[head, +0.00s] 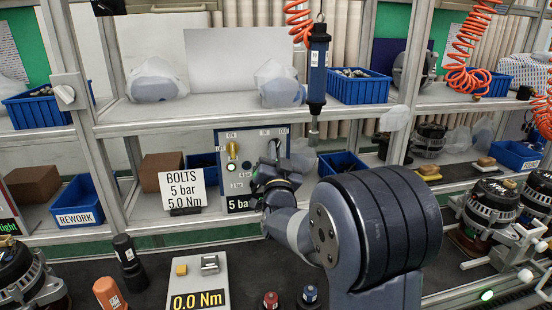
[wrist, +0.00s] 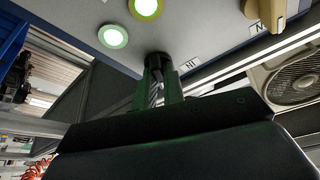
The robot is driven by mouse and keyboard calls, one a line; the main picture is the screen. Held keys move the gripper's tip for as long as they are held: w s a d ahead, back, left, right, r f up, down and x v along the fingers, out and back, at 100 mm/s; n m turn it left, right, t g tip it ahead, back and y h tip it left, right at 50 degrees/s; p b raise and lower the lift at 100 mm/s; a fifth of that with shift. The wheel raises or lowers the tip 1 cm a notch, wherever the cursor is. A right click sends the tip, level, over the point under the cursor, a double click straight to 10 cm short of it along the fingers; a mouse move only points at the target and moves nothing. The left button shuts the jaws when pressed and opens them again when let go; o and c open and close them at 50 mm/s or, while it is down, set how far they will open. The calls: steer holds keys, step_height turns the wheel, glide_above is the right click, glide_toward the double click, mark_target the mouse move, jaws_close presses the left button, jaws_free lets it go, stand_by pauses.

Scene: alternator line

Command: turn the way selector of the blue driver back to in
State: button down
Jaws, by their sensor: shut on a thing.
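The blue driver (head: 318,65) hangs upright on an orange coiled hose, right of a grey control panel with a blue frame (head: 222,140). A yellow knob (head: 232,150) sits at the panel's upper left, with small labels around it. It also shows at the upper right of the wrist view (wrist: 265,10). My gripper (head: 272,170) is at the panel's right half, away from the yellow knob. In the wrist view my gripper (wrist: 158,85) is shut on a dark knob-like part (wrist: 157,60) at the panel face.
A BOLTS sign (head: 183,190) stands left of the panel. A blue bin (head: 343,163) is to its right. Capped bottles (head: 128,255) and a 0.0 Nm display (head: 199,300) are on the bench below.

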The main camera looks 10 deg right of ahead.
steer(key=shift+d+n+g+y+b, duration=0.1)
steer(key=shift+n+y+b, duration=1.4)
steer(key=shift+n, duration=1.05)
steer(key=shift+d+n+g+y+b, duration=0.1)
steer(key=shift+n+y+b, duration=0.95)
steer(key=shift+n+b, duration=1.2)
steer(key=shift+d+n+g+y+b, duration=0.1)
steer(key=shift+n+y+b, duration=1.2)
steer(key=shift+n, duration=1.6)
steer(key=c, duration=1.5)
jaws_free()
